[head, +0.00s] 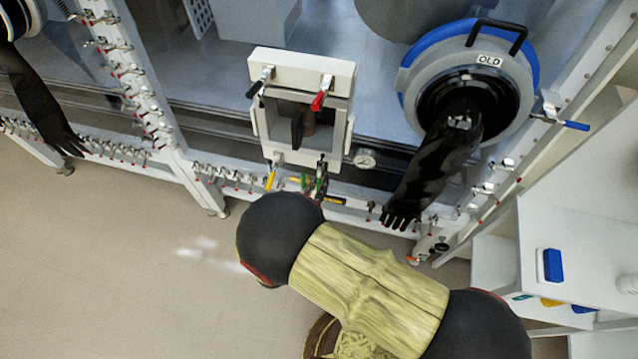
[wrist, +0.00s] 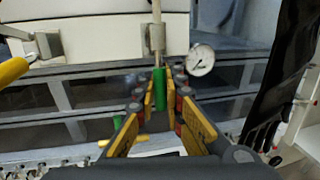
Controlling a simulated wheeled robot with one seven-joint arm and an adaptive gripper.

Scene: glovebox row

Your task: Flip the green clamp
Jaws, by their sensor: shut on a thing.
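The green clamp (wrist: 159,88) is on the lower right of a small white port frame (head: 303,62). In the wrist view its green handle hangs straight down from a metal bracket on the frame. My gripper (wrist: 161,96) has its yellow-padded fingers on both sides of this handle and is shut on it. In the head view the gripper (head: 316,186) is just below the frame, and my arm hides part of it. The clamp shows there only as a small green patch.
The frame also has a yellow clamp (head: 271,179) at lower left, a red clamp (head: 322,93) and a black clamp (head: 260,85) above. A pressure gauge (head: 365,158) is just right. A black glove (head: 428,165) hangs from a round port further right. Floor at left is clear.

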